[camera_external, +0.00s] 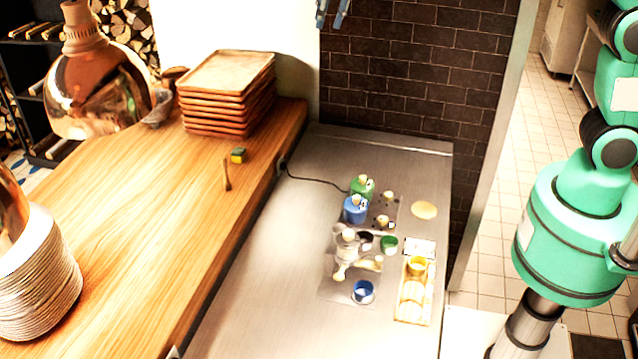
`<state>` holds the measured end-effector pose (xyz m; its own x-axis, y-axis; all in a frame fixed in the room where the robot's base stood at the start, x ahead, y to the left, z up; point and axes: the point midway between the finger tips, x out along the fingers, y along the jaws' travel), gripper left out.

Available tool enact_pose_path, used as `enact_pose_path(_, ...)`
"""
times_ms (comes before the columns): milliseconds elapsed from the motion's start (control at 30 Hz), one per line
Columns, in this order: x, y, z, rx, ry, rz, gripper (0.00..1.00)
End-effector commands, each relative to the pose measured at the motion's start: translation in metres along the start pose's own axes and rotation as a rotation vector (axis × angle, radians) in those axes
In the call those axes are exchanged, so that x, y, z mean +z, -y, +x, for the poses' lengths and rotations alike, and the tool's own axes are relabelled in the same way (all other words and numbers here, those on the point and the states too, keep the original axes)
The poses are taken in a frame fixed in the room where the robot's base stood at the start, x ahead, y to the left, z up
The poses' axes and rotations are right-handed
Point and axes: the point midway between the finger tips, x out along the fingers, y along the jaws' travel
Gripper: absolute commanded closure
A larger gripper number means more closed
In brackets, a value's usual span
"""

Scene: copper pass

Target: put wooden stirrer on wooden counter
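The wooden stirrer (227,175) is a small thin brown stick on the wooden counter (130,230), near the counter's right edge. I cannot tell whether it stands or lies flat. It is apart from the green and yellow sponge-like block behind it. My gripper (333,12) shows only as two blue-grey fingertips at the top edge, cut off by the frame. The tips are apart with nothing seen between them. They are well above and to the right of the stirrer.
A stack of wooden trays (228,90) stands at the back of the counter, and white plates (38,280) at the front left. Copper lamps hang over the left side. The lower steel surface (270,290) holds bottles, small cups and a wooden tray. The middle of the counter is clear.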

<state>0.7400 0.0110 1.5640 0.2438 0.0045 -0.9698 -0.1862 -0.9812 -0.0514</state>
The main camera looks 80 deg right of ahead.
Motion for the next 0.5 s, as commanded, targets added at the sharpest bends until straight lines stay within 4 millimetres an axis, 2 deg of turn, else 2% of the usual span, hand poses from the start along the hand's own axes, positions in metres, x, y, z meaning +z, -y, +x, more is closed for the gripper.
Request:
enact_pose_path(33, 0.013, -0.003, -0.009, -0.002, -0.010, -0.005, 0.67)
enact_pose_path(200, 0.056, -0.013, -0.033, -0.006, -0.037, -0.027, 0.67)
enact_pose_path(500, 0.135, -0.032, -0.060, -0.013, -0.084, -0.065, 0.67)
